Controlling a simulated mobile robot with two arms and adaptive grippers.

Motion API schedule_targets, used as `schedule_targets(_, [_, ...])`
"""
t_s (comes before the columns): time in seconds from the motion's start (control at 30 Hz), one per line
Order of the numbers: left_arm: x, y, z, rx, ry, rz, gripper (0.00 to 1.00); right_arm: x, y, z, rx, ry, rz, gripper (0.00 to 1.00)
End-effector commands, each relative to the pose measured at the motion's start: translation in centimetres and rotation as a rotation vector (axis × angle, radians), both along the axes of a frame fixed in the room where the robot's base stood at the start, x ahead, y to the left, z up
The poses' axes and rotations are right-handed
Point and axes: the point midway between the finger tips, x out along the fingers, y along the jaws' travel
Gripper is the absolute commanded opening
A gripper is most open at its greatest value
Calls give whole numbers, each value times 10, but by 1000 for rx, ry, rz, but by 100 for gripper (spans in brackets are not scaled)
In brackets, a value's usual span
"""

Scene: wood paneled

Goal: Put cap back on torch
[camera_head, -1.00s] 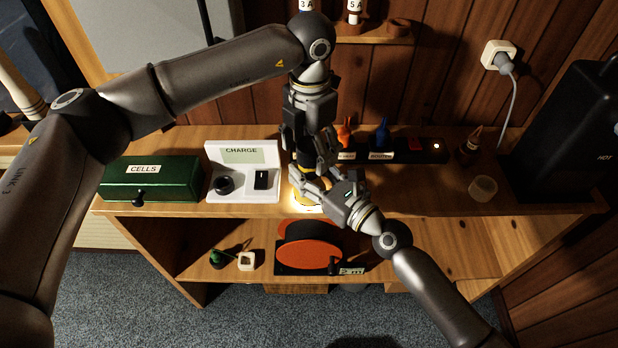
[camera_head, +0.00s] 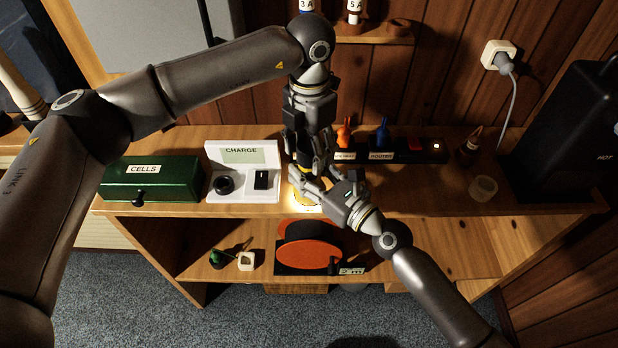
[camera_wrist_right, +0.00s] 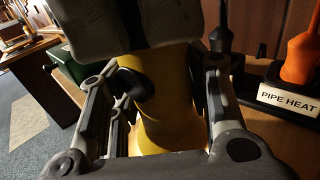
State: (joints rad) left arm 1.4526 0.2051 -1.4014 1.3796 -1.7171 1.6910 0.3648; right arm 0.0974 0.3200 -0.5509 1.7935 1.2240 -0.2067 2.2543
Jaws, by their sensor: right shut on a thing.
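The yellow torch (camera_wrist_right: 168,100) stands upright in the right wrist view, with a dark round button-like part on its side. Its lower part shows yellow in the head view (camera_head: 303,197), in a bright glow on the bench. My right gripper (camera_head: 312,183) is shut on the torch from the front right. My left gripper (camera_head: 308,158) points straight down over the torch's top, just above the right fingers. Its grey fingers fill the top of the right wrist view. The cap and the torch's upper end are hidden between the fingers, and I cannot tell whether the left jaws grip.
A white CHARGE unit (camera_head: 238,188) and a green CELLS box (camera_head: 152,180) stand left on the bench. A labelled switch strip (camera_head: 410,151) lies behind right. A small round container (camera_head: 483,188) and a dark HOT unit (camera_head: 570,130) are farther right. An orange reel (camera_head: 308,254) sits below.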

Motion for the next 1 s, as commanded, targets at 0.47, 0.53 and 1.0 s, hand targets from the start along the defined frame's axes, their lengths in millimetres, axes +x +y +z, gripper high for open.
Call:
schedule_targets(0.47, [0, 0, 1, -1, 1, -1, 78, 0, -1, 0, -1, 0, -1, 0])
schedule_targets(0.53, [0, -1, 6, -1, 0, -1, 78, 0, -1, 0, -1, 0, -1, 0])
schedule_targets(1.0, [0, 0, 94, -1, -3, 0, 78, 0, -1, -1, -2, -1, -1, 0])
